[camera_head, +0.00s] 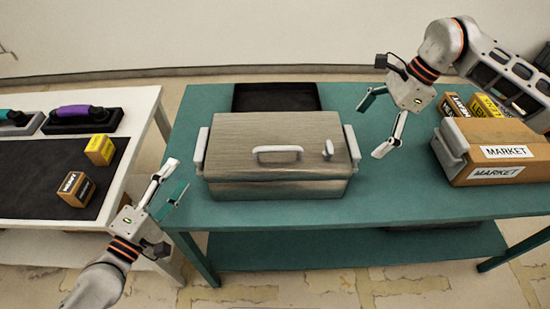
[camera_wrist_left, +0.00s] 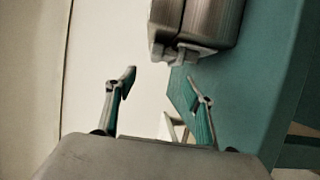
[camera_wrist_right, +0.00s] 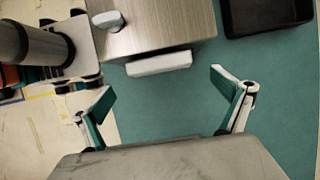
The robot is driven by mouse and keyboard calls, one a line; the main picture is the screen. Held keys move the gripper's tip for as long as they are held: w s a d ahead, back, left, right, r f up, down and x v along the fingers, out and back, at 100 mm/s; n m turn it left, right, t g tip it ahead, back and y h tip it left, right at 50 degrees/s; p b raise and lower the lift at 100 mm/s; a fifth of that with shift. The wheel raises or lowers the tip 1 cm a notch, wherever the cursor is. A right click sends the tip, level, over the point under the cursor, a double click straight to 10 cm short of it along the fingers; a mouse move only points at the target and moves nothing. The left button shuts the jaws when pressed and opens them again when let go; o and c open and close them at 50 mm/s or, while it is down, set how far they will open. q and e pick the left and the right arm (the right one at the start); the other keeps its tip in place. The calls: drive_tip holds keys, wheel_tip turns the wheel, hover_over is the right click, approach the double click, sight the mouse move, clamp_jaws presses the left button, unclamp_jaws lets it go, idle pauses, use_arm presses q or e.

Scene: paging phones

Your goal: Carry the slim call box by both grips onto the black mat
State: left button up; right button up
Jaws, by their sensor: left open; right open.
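In the left wrist view the box end (camera_wrist_left: 212,20) is beyond the fingers. My right gripper (camera_head: 371,130) is open and empty, right of the right grip, which shows in the right wrist view (camera_wrist_right: 160,63). A flat black mat (camera_head: 40,165) covers part of the white table on the left.
A black shallow tray-like piece (camera_head: 240,97) lies behind the box. A cardboard MARKET box (camera_head: 500,135) with a pale grip stands at the right. A purple-handset phone (camera_head: 82,112) and small cartons (camera_head: 75,188) are on the white table. A gap separates the tables.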

sight(199, 143)
use_arm(q)
drive_tip(key=x, duration=1.2)
use_arm(e)
drive_tip(key=x, duration=0.8)
use_arm(q)
drive_tip(key=c, duration=1.4)
use_arm(e)
drive_tip(key=c, duration=1.4)
use_arm(q)
clamp_jaws()
use_arm(e)
drive_tip(key=c, duration=0.6)
use_arm(q)
drive_tip(key=shift+w+r, duration=0.1)
drive_tip(key=shift+r, duration=0.2)
use_arm(e)
drive_tip(key=shift+r, duration=0.2)
